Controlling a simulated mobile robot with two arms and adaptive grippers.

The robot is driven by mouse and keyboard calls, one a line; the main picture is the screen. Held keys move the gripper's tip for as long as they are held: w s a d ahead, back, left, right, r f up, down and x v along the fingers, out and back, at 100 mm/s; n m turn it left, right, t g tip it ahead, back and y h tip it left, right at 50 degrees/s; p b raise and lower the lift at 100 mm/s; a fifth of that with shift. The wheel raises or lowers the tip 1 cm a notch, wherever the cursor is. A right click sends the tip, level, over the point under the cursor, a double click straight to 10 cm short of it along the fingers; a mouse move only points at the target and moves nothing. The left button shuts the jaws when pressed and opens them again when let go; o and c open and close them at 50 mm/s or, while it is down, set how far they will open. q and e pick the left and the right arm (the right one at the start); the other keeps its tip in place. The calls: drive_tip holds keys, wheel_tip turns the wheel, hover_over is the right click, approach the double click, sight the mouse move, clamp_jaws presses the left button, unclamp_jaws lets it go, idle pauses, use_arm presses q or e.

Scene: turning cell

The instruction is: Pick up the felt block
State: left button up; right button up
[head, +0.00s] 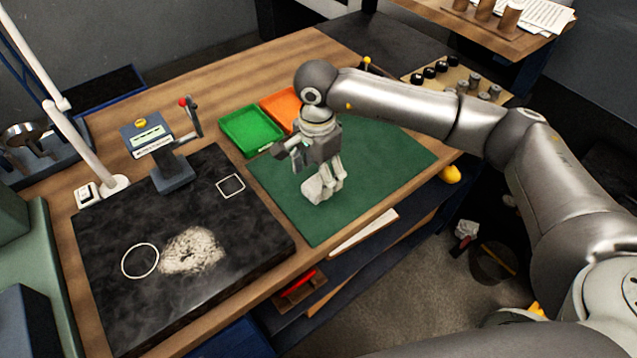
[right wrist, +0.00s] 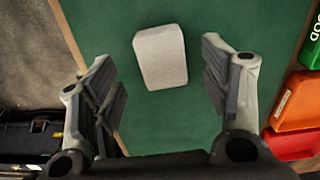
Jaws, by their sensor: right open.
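The felt block, a pale grey-white block with rounded edges, lies on the green mat (head: 395,160). It shows whole in the right wrist view (right wrist: 160,57), between my two right fingers in the picture and apart from both. In the head view the felt block (head: 313,189) sits low beside and partly behind the fingers. My right gripper (right wrist: 160,75) is open and empty, pointing down over the mat; it also shows in the head view (head: 326,183). Its height above the block is hard to tell. My left gripper is not in view.
Green tray (head: 238,133) and orange tray (head: 274,107) stand behind the gripper. Turned parts (head: 470,83) stand beyond my right arm. The mat's right part is clear.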

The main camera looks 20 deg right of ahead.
sight(318, 183)
drive_tip(key=f+p, duration=0.1)
drive_tip(key=f, duration=0.2)
drive_tip(key=shift+w+d+f+p, duration=0.15)
drive_tip(key=shift+d+f+p, duration=0.05)
drive_tip(key=shift+p, duration=0.15)
drive_tip(key=shift+f, duration=0.45)
drive_tip(key=shift+c, duration=0.2)
drive_tip(key=c, duration=1)
drive_tip(key=shift+c, duration=0.2)
drive_tip(key=shift+r, duration=0.1)
